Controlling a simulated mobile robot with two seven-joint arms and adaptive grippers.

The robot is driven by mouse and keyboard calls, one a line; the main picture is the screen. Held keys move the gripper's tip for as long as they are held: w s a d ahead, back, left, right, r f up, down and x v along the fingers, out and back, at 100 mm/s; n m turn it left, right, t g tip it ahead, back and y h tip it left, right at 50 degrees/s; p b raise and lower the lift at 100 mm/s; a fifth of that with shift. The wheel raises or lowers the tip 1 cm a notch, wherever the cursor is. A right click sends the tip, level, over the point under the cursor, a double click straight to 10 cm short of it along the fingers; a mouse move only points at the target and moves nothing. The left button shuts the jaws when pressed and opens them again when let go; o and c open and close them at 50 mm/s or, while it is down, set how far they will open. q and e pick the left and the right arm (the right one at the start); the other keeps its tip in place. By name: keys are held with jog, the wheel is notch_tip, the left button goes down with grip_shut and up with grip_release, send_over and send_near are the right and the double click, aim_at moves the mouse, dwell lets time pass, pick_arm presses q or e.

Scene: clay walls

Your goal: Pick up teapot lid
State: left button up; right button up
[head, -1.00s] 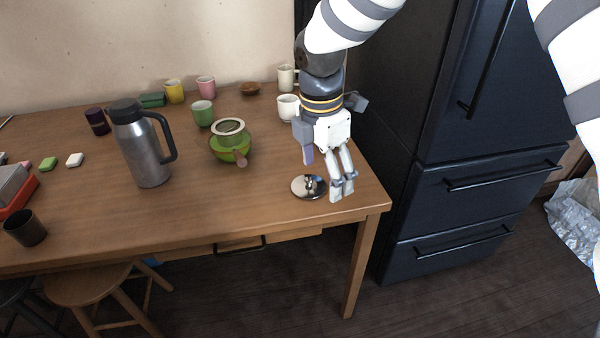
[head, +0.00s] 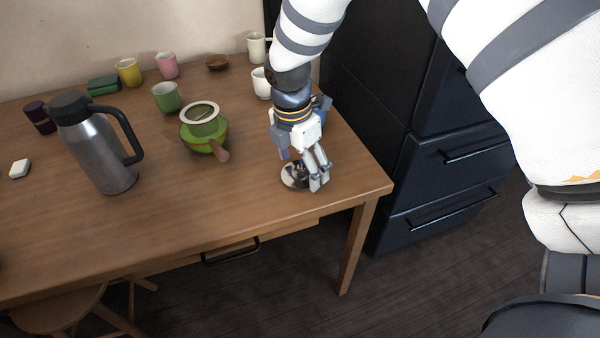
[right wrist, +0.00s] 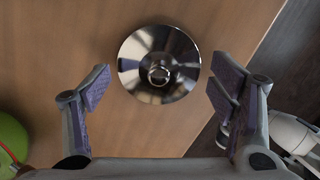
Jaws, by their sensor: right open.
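The teapot lid is a round shiny metal disc (head: 290,178) with a small knob, lying on the wooden table near its right front corner. In the right wrist view the lid (right wrist: 160,50) lies ahead, between the lines of the two finger sides, knob facing the camera. My right gripper (head: 301,171) is open and empty, pointing down over the lid and partly hiding it in the head view. No finger visibly grips the lid. A green teapot (head: 204,136) with a wooden handle and a pale ring on top stands left of the gripper. My left gripper is not in view.
A steel jug (head: 100,155) with a black handle stands at the left. Several cups, including a white one (head: 261,83), line the back. Dark drawers (head: 440,165) stand right of the table (head: 215,215). The tabletop in front of the teapot is clear.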

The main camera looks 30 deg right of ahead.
jog(key=c, duration=1.6)
grip_shut()
jog(key=shift+f, duration=0.1)
jog(key=shift+s, duration=0.1)
